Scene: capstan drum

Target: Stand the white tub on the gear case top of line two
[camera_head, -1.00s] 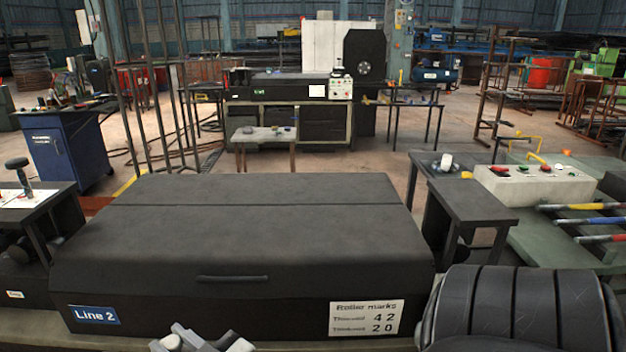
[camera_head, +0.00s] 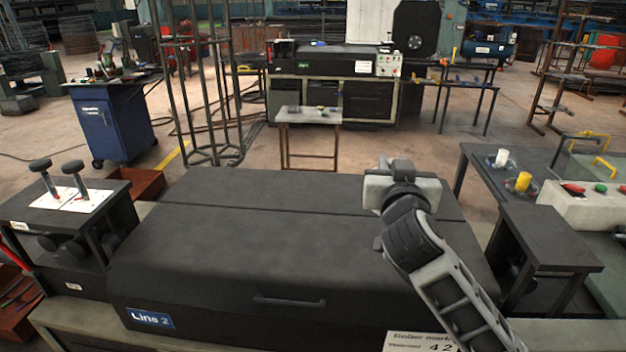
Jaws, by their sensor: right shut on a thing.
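The gear case top of line two (camera_head: 250,220) is a wide, dark, flat lid with a seam across it, a front handle and a blue "Line 2" label (camera_head: 150,318). It is bare apart from what my right arm covers. My right gripper (camera_head: 390,172) is over its far right part, shut on a pale thing mostly hidden by the hand. I cannot make out whether this is the white tub or whether it touches the lid. A small white cylinder (camera_head: 501,157) stands on the dark side table at right. My left gripper is not in view.
A yellow cylinder (camera_head: 523,181) stands beside the white one. A white control box (camera_head: 585,205) is at far right. Two dark-knobbed levers (camera_head: 58,180) rise from the left stand. A small table (camera_head: 308,120) stands beyond the case. The lid's left and middle are clear.

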